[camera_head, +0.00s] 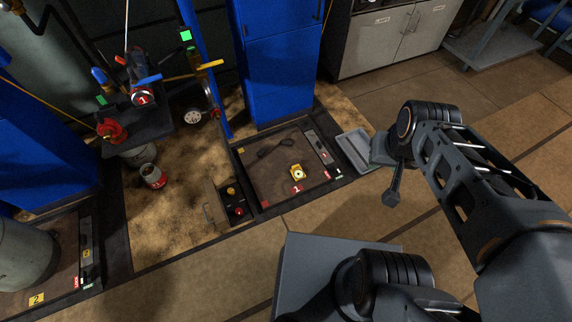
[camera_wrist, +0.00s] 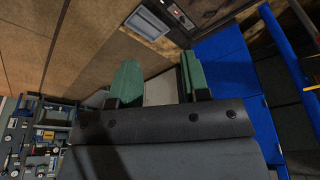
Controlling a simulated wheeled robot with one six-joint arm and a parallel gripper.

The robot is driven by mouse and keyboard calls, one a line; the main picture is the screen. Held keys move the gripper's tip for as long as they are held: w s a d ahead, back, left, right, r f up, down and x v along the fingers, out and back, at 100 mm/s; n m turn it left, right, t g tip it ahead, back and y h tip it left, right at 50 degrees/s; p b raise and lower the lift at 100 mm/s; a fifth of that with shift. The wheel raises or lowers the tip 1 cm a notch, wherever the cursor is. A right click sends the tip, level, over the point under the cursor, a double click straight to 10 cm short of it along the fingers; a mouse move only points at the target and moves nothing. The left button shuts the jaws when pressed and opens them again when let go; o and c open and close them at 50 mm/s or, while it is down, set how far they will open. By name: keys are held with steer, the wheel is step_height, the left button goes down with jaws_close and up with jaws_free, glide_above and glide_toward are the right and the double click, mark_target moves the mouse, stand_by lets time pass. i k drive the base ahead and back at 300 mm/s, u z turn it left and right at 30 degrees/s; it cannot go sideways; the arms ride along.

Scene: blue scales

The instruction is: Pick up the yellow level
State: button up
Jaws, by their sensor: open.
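The yellow level (camera_head: 297,172) is a small yellow block with a pale round face. It lies on the brown floor-scale platform (camera_head: 262,190) in the head view, right of the platform's middle. I cannot make it out in the wrist view. My gripper (camera_wrist: 158,72) shows two green-padded fingers, spread apart with nothing between them. In the head view my arm reaches in from the right, and its wrist end is right of the platform, well apart from the level. The fingers are not clear there.
A grey tray-like box (camera_head: 356,151) lies on the floor between the platform and my wrist. A tall blue column (camera_head: 279,60) stands behind the platform. A dark box with knobs (camera_head: 233,203) sits at its left. A dark strap-like thing (camera_head: 277,148) lies on the platform.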

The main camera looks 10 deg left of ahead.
mark_target(296, 170)
steer(key=u, duration=0.85)
steer(key=i, duration=0.85)
steer(key=u, duration=0.85)
